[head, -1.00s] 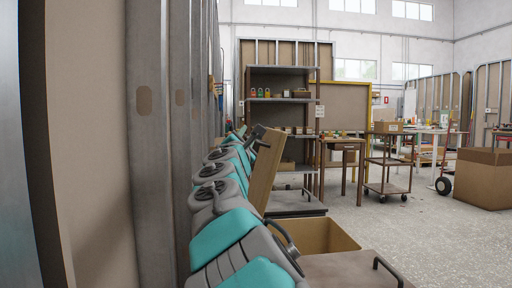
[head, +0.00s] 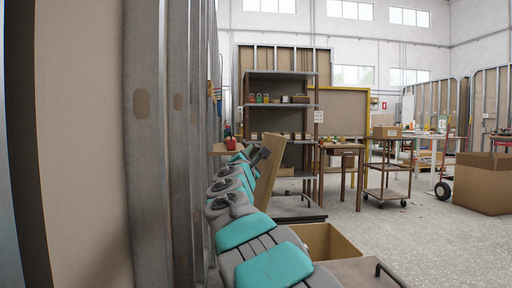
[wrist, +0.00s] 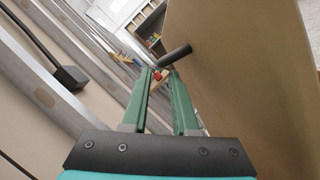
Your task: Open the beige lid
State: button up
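The beige lid (head: 270,172) stands raised and steeply tilted in the head view, seen almost edge-on. It rises at the back left of an open tan box (head: 328,243). In the wrist view the lid's broad face (wrist: 235,65) fills the right side. A dark round handle (wrist: 178,55) sticks out from it. My gripper (wrist: 163,72) has two green fingers, parted, with a gap between them. Their tips are close to the handle's free end; I cannot tell if they touch it. My arm hides part of the box's left side in the head view.
A metal-framed wall (head: 180,150) runs close along the left. A shelf (head: 280,104) and a cart (head: 385,168) stand behind.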

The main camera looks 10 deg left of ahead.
aim_at(255, 146)
jog(key=p+x, duration=0.2)
jog(key=x, duration=0.3)
jog(key=shift+w+a+r, duration=0.1)
jog(key=shift+w+r, duration=0.05)
jog(key=shift+w, duration=0.6)
grip_shut()
dwell(1.0)
